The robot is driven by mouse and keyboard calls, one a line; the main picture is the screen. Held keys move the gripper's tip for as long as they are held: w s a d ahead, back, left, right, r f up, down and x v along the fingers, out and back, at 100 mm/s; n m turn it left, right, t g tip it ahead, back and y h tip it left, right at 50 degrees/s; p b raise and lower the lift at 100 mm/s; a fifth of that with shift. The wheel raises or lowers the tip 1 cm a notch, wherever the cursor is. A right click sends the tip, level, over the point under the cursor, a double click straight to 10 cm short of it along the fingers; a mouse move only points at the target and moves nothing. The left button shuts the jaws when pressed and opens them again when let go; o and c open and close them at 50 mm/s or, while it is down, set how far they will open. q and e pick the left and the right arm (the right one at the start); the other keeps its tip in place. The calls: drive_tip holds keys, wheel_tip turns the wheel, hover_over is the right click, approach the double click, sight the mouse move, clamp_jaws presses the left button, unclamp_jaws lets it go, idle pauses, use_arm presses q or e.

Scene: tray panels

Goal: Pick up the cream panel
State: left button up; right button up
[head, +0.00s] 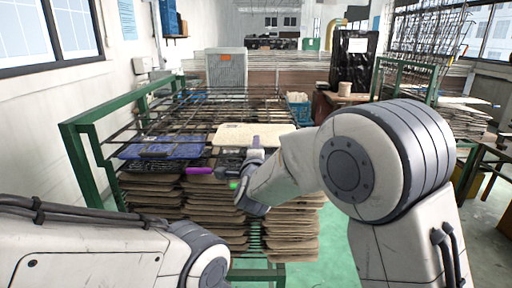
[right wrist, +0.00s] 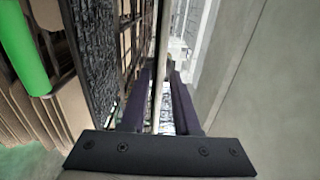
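The cream panel (head: 252,134) lies flat on the wire rack in the middle of the head view. My right gripper (head: 250,157) is at its near edge, partly hidden by my own wrist. In the right wrist view the two dark fingers (right wrist: 159,95) stand apart, one on each side of a thin pale edge (right wrist: 161,60), which looks like the panel's edge. Gaps show beside the edge, so the fingers do not appear closed on it. My left arm shows at lower left in the head view, but its gripper is out of view.
A blue panel (head: 160,148) lies left of the cream panel on the rack. Stacks of brown panels (head: 155,195) fill the levels below. The green rack frame (head: 80,165) rises at the left. A blue crate (head: 299,108) stands behind at the right.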

clamp_jaws()
idle(1.2)
wheel_tip(320, 180, up, 3)
drive_tip(key=shift+f+p, duration=0.2)
drive_tip(key=shift+p, duration=0.4)
drive_tip(key=s+r, duration=0.4)
drive_tip(key=s, duration=0.4)
drive_tip(key=shift+a, duration=0.1)
